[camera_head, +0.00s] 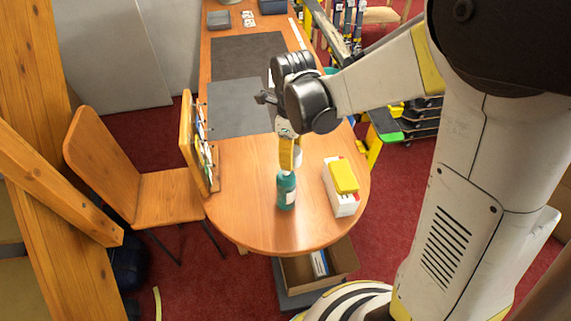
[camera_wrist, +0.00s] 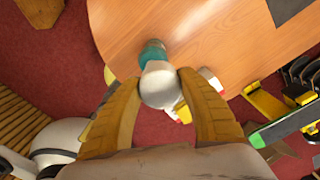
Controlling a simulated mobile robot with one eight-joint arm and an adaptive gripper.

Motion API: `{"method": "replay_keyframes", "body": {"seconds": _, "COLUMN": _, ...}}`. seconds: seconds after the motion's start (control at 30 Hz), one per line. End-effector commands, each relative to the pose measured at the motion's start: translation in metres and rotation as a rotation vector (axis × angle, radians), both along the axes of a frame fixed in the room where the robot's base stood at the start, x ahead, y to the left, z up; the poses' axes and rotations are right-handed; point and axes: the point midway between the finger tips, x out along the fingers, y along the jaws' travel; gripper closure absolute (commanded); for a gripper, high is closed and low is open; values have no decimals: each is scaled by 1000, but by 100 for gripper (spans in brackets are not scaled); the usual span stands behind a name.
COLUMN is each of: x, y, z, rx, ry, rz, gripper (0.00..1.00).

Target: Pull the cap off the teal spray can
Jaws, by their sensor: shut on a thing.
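The teal spray can (camera_head: 286,192) stands upright near the rounded end of the wooden table. It also shows in the wrist view (camera_wrist: 152,51), just beyond the white cap (camera_wrist: 159,86). My gripper (camera_wrist: 158,88) has its two yellow fingers closed on the sides of the cap. In the head view my gripper (camera_head: 289,160) points down, directly above the can. There the fingers hide most of the cap. I cannot tell whether the cap still sits on the can or is a little above it.
A white box with a yellow block (camera_head: 343,176) on it stands right of the can. A book rack (camera_head: 205,150) stands at the table's left edge, by a wooden chair (camera_head: 160,192). A grey mat (camera_head: 238,107) lies behind. The table left of the can is clear.

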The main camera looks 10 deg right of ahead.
Motion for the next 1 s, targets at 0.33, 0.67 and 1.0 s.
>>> {"method": "replay_keyframes", "body": {"seconds": 0.33, "x": 28, "y": -64, "z": 41, "rx": 0, "ry": 0, "rz": -4, "gripper": 67}}
{"method": "replay_keyframes", "body": {"seconds": 0.67, "x": 40, "y": -89, "z": 59, "rx": 0, "ry": 0, "rz": -1, "gripper": 67}}
{"method": "replay_keyframes", "body": {"seconds": 1.0, "x": 40, "y": -90, "z": 67, "rx": 0, "ry": 0, "rz": 0, "gripper": 67}}
